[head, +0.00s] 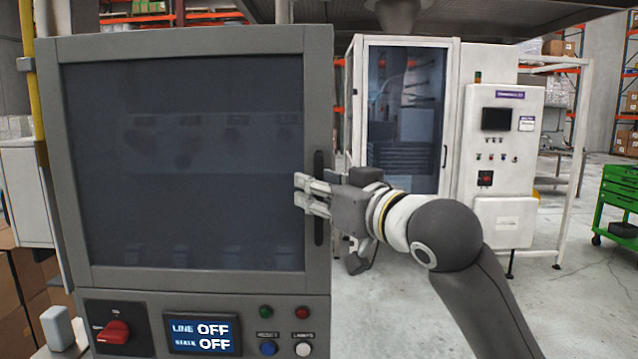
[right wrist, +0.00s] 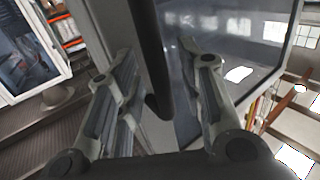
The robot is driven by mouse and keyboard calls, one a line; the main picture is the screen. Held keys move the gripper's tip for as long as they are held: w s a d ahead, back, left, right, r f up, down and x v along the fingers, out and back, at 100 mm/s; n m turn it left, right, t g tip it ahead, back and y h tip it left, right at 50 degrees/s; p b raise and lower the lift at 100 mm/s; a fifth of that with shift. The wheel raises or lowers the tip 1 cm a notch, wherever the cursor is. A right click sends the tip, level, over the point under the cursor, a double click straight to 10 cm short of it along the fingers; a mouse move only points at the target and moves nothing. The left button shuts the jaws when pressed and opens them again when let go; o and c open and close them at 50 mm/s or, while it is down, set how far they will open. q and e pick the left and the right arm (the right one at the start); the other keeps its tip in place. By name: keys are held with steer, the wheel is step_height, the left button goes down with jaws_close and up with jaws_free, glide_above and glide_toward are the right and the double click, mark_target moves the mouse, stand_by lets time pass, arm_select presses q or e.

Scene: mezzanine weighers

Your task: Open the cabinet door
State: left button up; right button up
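The grey cabinet's door (head: 180,275) has a large dark window and looks closed. Its handle (head: 318,238) is an upright black bar at the door's right edge. My right gripper (head: 304,194) is at the handle, coming from the right, with its fingers reaching over the door's right edge. In the right wrist view the handle (right wrist: 150,50) runs between the two spread fingers of the gripper (right wrist: 157,60), with a gap visible on each side. My left gripper is not in view.
Below the door is a control panel with a red rotary switch (head: 113,332), a display (head: 202,335) reading OFF, and several buttons. A white machine enclosure (head: 452,100) stands behind on the right. A green tool cart (head: 617,195) is at far right. Open floor lies between.

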steer(key=shift+w+a, duration=0.1)
steer(key=shift+w, duration=0.05)
jaws_close()
stand_by(0.4)
